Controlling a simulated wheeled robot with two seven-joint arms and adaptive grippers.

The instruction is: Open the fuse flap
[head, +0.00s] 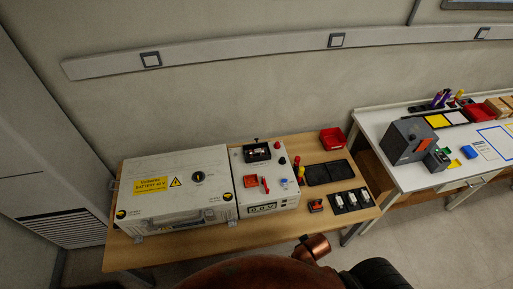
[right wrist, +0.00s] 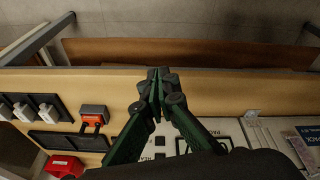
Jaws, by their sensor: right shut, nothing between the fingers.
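The light grey control unit (head: 262,209) stands on the wooden table, right of the battery box. The unit's face (right wrist: 205,130) is partly hidden behind the fingers. My left gripper is not in view.
The battery box (head: 165,208) fills the table's left side. An orange block (right wrist: 93,111), black trays (head: 318,174) with white fuse-like parts and a red bin (head: 332,139) lie right of the unit. A white side table (head: 385,160) stands further right.

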